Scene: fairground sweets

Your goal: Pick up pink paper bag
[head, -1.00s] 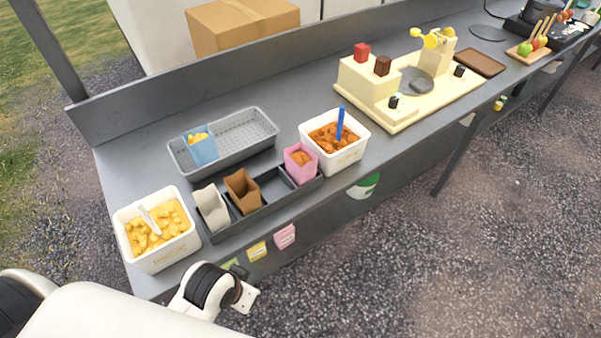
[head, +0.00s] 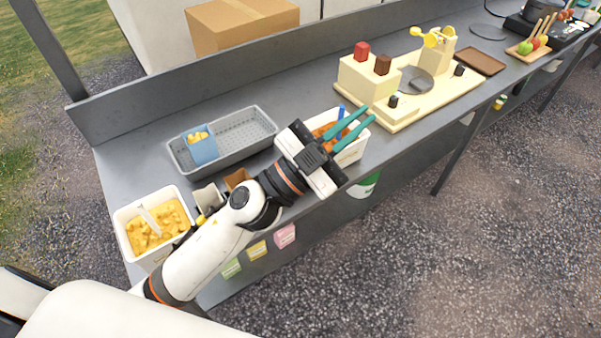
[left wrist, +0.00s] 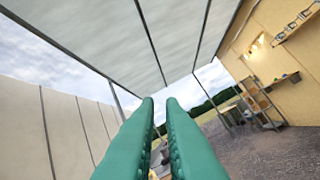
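My left gripper (head: 369,113) reaches over the counter with its two teal fingers parallel and a gap between them, holding nothing. The same gripper (left wrist: 160,102) shows this gap in the left wrist view. The pink paper bag cannot be seen now; my gripper and wrist cover the right end of the dark bag rack where it stood earlier. The brown bag (head: 237,178) and pale bag (head: 207,196) in that rack are partly hidden by my arm. The left wrist view looks up at an awning and shows no bag. My right gripper is not in view.
A white tub of orange food (head: 352,153) with a blue-handled tool sits under the fingers. A tub of yellow food (head: 160,255) is at left. A cream machine (head: 408,112) stands further right.

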